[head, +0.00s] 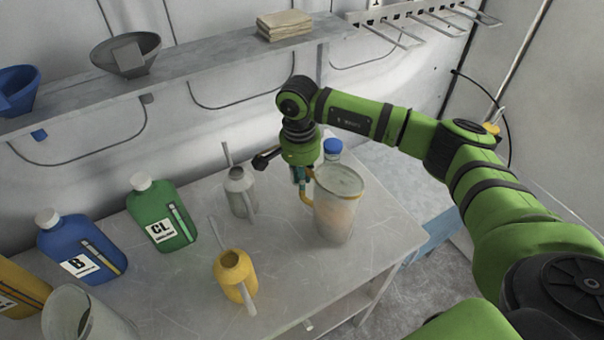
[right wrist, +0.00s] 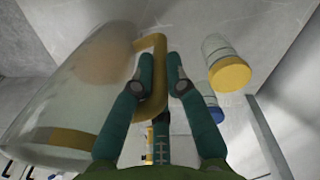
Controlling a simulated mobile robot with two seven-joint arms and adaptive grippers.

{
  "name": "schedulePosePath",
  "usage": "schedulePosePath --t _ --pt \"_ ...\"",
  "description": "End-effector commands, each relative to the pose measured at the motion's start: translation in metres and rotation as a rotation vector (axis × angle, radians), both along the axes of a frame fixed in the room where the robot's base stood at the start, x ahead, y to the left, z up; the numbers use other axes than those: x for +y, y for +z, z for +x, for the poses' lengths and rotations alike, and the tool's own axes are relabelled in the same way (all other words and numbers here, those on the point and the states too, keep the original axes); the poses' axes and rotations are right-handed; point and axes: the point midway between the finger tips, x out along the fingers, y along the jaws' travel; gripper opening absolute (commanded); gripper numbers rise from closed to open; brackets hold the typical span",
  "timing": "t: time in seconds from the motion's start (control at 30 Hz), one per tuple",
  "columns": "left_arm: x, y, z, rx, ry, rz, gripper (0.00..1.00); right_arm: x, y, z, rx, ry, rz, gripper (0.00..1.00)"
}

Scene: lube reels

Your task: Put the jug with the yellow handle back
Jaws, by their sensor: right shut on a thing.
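The clear jug (head: 338,210) with the yellow handle (head: 306,195) is upright over the right part of the grey table (head: 270,290). I cannot tell whether its base touches the table. A pale tan content shows inside, and the rim has a yellow band. My right gripper (head: 301,178) is at the jug's left side, shut on the handle. In the right wrist view the teal fingers (right wrist: 161,78) close around the yellow handle (right wrist: 152,108), with the jug (right wrist: 85,85) at left. My left gripper is not in view.
A grey oil can (head: 240,190) and a yellow one (head: 234,275) stand left of the jug. Green (head: 161,215) and blue (head: 82,248) bottles and another clear jug (head: 80,318) are further left. A blue-capped container (head: 332,149) is just behind. A shelf (head: 200,70) runs above.

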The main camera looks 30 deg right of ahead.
Motion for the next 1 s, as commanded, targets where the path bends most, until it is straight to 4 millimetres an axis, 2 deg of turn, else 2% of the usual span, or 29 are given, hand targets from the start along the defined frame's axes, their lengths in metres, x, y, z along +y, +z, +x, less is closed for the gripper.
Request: schedulePosePath --t 0.1,0.13,0.17,0.2,0.47,0.6,0.67,0.77,1.0 --pt "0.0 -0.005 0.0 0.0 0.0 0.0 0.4 0.0 -0.003 0.0 -0.001 0.0 0.0 0.0" --pt "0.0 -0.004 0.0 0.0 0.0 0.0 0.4 0.0 -0.003 0.0 0.0 0.0 0.0 0.23" --pt "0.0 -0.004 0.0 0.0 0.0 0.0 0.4 0.0 -0.002 0.0 0.0 0.0 0.0 0.35" --pt "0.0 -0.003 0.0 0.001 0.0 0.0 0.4 0.0 -0.002 0.0 0.0 0.0 0.0 0.39" --pt "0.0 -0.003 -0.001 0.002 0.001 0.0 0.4 0.0 -0.002 0.0 0.0 0.0 0.0 0.39" --pt "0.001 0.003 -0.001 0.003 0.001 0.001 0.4 0.0 0.004 0.0 0.0 -0.001 0.0 0.39" --pt "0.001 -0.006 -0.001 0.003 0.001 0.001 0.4 0.0 0.006 0.001 -0.004 0.0 0.001 0.39" --pt "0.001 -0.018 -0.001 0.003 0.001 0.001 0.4 0.0 0.023 0.002 -0.008 0.001 0.001 0.39" --pt "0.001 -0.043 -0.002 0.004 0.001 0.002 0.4 0.002 0.076 0.003 -0.007 0.0 0.0 0.39"
